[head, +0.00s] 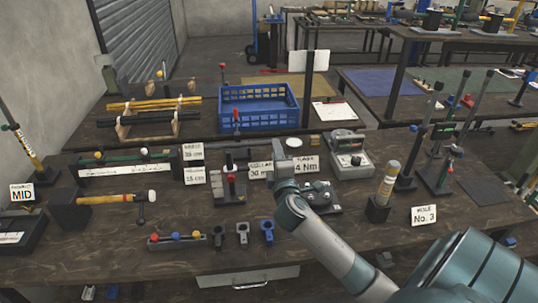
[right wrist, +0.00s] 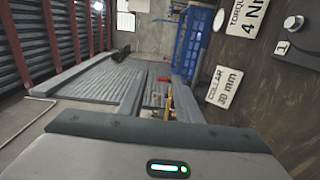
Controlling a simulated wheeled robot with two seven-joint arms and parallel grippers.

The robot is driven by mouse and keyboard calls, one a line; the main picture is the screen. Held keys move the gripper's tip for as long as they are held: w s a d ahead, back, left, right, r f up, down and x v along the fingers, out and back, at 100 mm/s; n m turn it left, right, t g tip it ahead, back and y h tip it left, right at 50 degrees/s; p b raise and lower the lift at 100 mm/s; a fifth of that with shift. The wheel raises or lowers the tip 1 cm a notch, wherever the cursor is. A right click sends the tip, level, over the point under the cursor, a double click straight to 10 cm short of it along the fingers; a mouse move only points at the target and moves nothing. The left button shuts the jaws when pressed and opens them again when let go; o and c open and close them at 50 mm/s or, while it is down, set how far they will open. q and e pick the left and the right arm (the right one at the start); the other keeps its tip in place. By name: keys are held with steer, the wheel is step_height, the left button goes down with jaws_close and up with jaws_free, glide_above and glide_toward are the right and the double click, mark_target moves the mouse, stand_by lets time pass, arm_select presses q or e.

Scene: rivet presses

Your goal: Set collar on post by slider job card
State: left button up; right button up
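My right gripper (head: 284,166) is over the middle of the bench, close to the card reading COLLAR 30 mm (head: 259,171). That card also shows in the right wrist view (right wrist: 223,87). Small grey, pale and blue clamp-like pieces, possibly collars, stand in a row in front: grey (head: 219,237), pale (head: 243,235) and blue (head: 268,232). A low box with coloured knobs (head: 177,241) lies left of them. My left gripper is out of view.
A grey meter box (head: 349,157) is farther back. A hammer (head: 115,198) lies left. Upright tools and a HOLE No. 3 card (head: 424,215) stand right. A blue crate (head: 259,121) sits behind.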

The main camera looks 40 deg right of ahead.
arm_select(q)
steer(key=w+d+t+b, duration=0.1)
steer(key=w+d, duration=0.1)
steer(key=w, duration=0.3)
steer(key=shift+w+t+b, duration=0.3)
steer(key=shift+b, duration=0.05)
arm_select(e)
steer(key=s+a+f+m+y, duration=0.2)
steer(key=a+m, duration=0.1)
steer(key=m, duration=0.7)
steer(key=s+a+f+m+t+y, duration=0.1)
steer(key=s+a+f+m+y, duration=0.1)
steer(key=m, duration=0.9)
steer(key=s+a+f+m+t+y, duration=0.1)
steer(key=s+a+f+m+y, duration=0.1)
steer(key=m, duration=0.8)
steer(key=shift+s+a+f, duration=0.15)
steer(key=shift+a+f, duration=0.4)
steer(key=shift+a, duration=0.7)
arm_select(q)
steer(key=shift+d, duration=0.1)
